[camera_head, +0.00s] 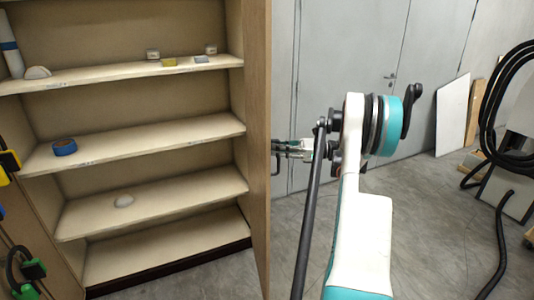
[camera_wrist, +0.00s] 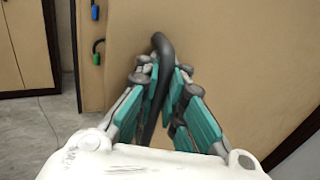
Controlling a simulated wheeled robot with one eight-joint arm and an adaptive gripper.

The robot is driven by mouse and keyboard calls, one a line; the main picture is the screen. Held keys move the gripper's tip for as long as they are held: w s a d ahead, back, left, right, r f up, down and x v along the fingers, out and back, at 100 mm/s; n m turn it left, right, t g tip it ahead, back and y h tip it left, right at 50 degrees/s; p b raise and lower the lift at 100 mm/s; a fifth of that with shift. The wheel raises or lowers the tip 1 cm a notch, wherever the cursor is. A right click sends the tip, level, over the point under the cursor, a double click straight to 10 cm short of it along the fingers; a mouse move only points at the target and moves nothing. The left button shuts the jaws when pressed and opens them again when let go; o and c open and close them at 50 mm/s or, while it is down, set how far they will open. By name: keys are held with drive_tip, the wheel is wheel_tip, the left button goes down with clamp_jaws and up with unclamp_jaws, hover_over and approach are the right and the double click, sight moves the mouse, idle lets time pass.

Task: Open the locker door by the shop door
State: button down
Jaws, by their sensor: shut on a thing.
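The tan locker (camera_head: 130,100) stands open at the left of the head view, with its shelves showing. Its tan door panel (camera_head: 257,120) stands swung out at the right side of the opening, seen at a steep angle. A dark curved handle (camera_head: 275,160) sticks out from the panel's right side. My gripper (camera_head: 291,150) is beside this panel, at the handle. In the wrist view, my gripper (camera_wrist: 163,85) is shut on the dark handle (camera_wrist: 162,45), with the tan door face (camera_wrist: 230,45) behind it. The fingers hide part of the handle.
The grey shop door (camera_head: 430,50) is behind my arm. Leaning boards (camera_head: 452,112) and a coiled black hose (camera_head: 490,110) stand at the right. A blue tape roll (camera_head: 64,147) lies on a shelf. Grey floor (camera_head: 420,200) is open between.

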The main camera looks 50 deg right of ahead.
drive_tip(key=shift+s+d+f+n+g+y, duration=0.15)
drive_tip(key=shift+s+d+g+y, duration=0.1)
drive_tip(key=shift+s+d, duration=0.25)
drive_tip(key=shift+s+d+f+n+g+y, duration=0.15)
drive_tip(key=shift+s+d+y, duration=0.15)
drive_tip(key=shift+d, duration=0.3)
drive_tip(key=shift+r, duration=0.1)
drive_tip(key=c, duration=2)
unclamp_jaws()
drive_tip(key=shift+s+r, duration=0.1)
drive_tip(key=shift+s, duration=0.1)
drive_tip(key=shift+o, duration=0.2)
drive_tip(key=shift+w, duration=0.1)
drive_tip(key=shift+d, duration=0.1)
drive_tip(key=v, duration=1.2)
